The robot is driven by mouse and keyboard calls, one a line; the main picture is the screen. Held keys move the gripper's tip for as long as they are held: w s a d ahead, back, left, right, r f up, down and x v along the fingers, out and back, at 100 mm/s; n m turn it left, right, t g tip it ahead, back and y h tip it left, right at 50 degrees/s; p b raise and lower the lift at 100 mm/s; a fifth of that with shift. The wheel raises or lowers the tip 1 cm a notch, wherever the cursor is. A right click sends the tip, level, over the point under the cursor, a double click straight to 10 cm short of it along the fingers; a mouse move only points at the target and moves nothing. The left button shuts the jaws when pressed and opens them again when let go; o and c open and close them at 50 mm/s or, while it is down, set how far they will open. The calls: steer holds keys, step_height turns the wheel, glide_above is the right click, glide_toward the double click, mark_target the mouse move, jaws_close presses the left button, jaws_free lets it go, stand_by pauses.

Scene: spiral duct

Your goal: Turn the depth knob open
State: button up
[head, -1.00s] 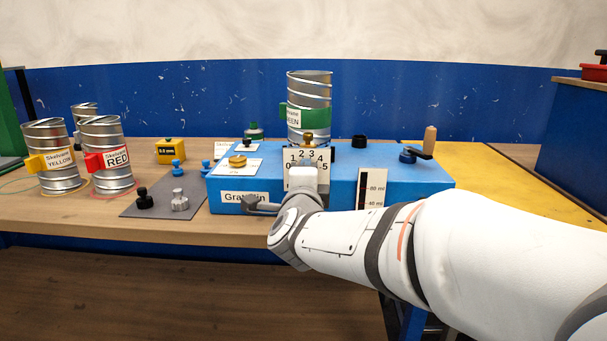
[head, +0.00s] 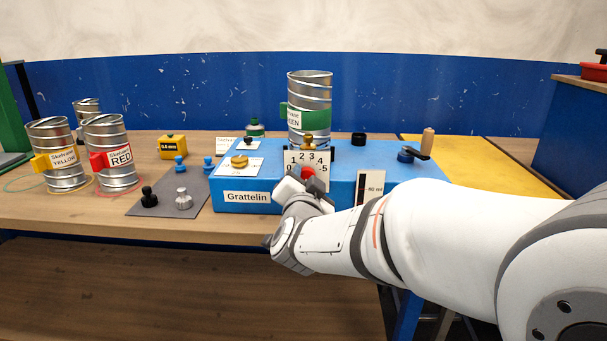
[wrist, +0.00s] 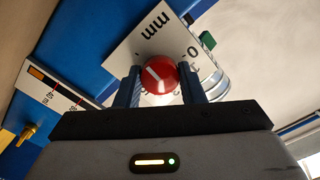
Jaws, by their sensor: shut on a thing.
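The red depth knob (head: 307,173) sits on the front of the blue Grattelin box (head: 342,185), on a white dial plate (head: 317,158) numbered 0 to 5. In the wrist view the knob (wrist: 160,77) is round with a white line pointing to the picture's upper left. My gripper (wrist: 161,84) is shut on the knob, one finger on each side. In the head view my gripper (head: 301,180) partly covers the knob and lower dial. The number the line points at cannot be told.
A metal duct with a green label (head: 310,90) stands behind the dial. A crank handle (head: 428,142) rises at the box's right. YELLOW (head: 65,180) and RED (head: 118,178) ducts stand at left.

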steer(key=shift+n+p, duration=0.4)
steer(key=shift+n, duration=0.7)
steer(key=o, duration=1)
steer(key=s, duration=0.7)
steer(key=shift+s+a+p, duration=0.15)
steer(key=shift+s+p, duration=0.2)
steer(key=shift+s, duration=0.05)
